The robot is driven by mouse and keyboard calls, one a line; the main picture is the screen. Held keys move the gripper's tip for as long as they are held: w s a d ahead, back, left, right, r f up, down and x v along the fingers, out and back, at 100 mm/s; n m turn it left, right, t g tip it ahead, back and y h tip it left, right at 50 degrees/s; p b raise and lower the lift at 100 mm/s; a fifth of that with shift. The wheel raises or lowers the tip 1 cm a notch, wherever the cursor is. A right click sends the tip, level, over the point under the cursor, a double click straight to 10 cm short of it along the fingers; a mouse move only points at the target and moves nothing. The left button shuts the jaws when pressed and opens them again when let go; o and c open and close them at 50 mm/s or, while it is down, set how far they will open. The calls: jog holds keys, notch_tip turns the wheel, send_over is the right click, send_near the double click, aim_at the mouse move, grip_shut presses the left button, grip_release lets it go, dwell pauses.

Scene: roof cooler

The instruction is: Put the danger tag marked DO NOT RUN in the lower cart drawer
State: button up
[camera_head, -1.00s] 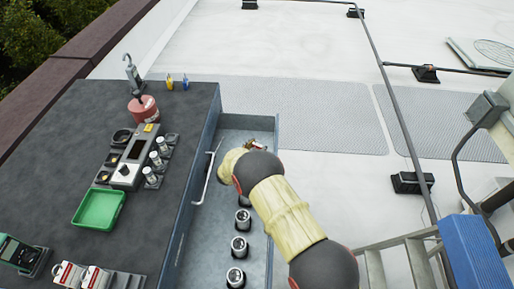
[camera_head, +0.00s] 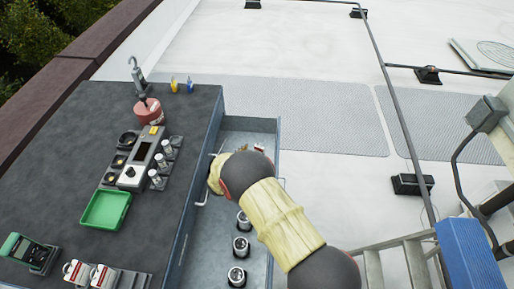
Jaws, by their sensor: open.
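An open cart drawer (camera_head: 201,240) juts out from the right side of the dark-topped cart. A closed front with a pale handle (camera_head: 204,188) stands above its left edge, so it looks like the lower drawer. My arm reaches over the drawer from the lower right, its wrist above the drawer's left part. My gripper's fingers are hidden behind the wrist. A small orange and whitish object (camera_head: 259,148) shows just beyond the wrist near the drawer's far end; I cannot tell what it is. No tag with readable DO NOT RUN lettering shows.
Several dark-and-silver round pieces (camera_head: 240,246) stand in the drawer. The cart top (camera_head: 75,140) holds a green tray (camera_head: 106,209), a red canister (camera_head: 147,111), a meter (camera_head: 28,251) and small instruments. A railing, a ladder and a blue block (camera_head: 468,249) stand at right.

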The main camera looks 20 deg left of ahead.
jog(key=shift+p+v, duration=0.45)
jog(key=shift+v, duration=1.85)
jog(key=w+r+y, duration=0.2)
jog(key=w+r, duration=0.4)
jog(key=r, duration=0.5)
jog(key=s+d+r+n+g+y, duration=0.1)
jog(key=d+r, duration=0.4)
jog(key=r, duration=0.3)
jog(key=d+r+g+y, duration=0.15)
jog(key=d+r, duration=0.25)
jog(key=r, duration=0.4)
jog(key=s+d+r+n+y, duration=0.1)
jog(key=d+r+y, duration=0.1)
jog(key=d+r, duration=0.45)
jog(key=s+d+r+g, duration=0.1)
jog(key=s+d+r, duration=0.3)
jog(key=s+d, duration=0.4)
jog(key=s+d+r+g, duration=0.2)
jog(key=s+d+r, duration=0.3)
jog(key=s+d, duration=0.25)
jog(key=s+d+f+g+h, duration=0.1)
jog(key=s+d+h, duration=0.1)
jog(key=s+d, duration=0.5)
jog(key=s+d+f+g+h, duration=0.1)
jog(key=s+d+f+h, duration=0.1)
jog(key=s+d, duration=0.6)
jog(key=s, duration=0.6)
jog(key=shift+f, duration=0.15)
